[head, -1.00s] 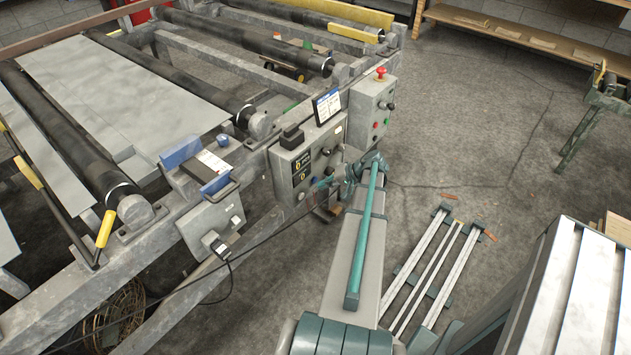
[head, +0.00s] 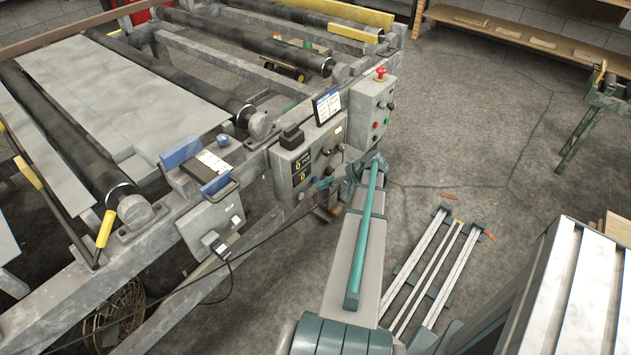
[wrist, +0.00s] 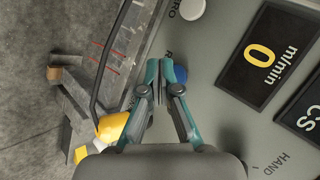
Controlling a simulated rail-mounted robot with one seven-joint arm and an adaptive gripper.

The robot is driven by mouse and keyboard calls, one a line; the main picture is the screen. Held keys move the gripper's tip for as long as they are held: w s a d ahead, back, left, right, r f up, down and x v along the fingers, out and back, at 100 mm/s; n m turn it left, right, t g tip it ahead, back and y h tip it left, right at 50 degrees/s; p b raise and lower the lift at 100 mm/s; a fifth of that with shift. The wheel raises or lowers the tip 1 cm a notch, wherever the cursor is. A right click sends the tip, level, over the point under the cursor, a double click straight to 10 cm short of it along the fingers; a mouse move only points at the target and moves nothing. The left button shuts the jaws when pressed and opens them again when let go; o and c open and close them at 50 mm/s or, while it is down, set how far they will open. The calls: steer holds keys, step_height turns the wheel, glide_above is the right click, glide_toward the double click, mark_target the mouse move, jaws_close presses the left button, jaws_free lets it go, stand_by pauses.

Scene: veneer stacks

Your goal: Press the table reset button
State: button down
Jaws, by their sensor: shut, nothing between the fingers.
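The grey control panel (head: 291,161) with yellow-digit displays is fixed to the side of the roller table. In the wrist view, its face (wrist: 215,110) fills the right side. A round blue button (wrist: 181,75) sits just right of my fingertips, partly covered by them. A label beside it is mostly hidden; only its first letter shows. My gripper (wrist: 160,69) is shut and empty, its tips at or close to the panel face. I cannot tell whether they touch the button. In the head view, my gripper (head: 329,182) is small, at the panel's lower right.
A white button (wrist: 192,9) is at the top of the wrist view, by a ZERO label. A second box (head: 373,108) with a red mushroom button (head: 380,73) stands right of the panel. A tablet (head: 327,105) is mounted above. A dark cable (head: 262,240) runs nearby.

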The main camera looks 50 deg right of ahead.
steer(key=shift+w, duration=0.1)
stand_by(0.3)
steer(key=shift+w, duration=0.35)
steer(key=shift+w, duration=0.5)
stand_by(0.8)
steer(key=shift+s, duration=0.15)
steer(key=shift+s+b, duration=0.3)
steer(key=shift+s, duration=0.5)
steer(key=s, duration=0.5)
stand_by(0.4)
stand_by(0.7)
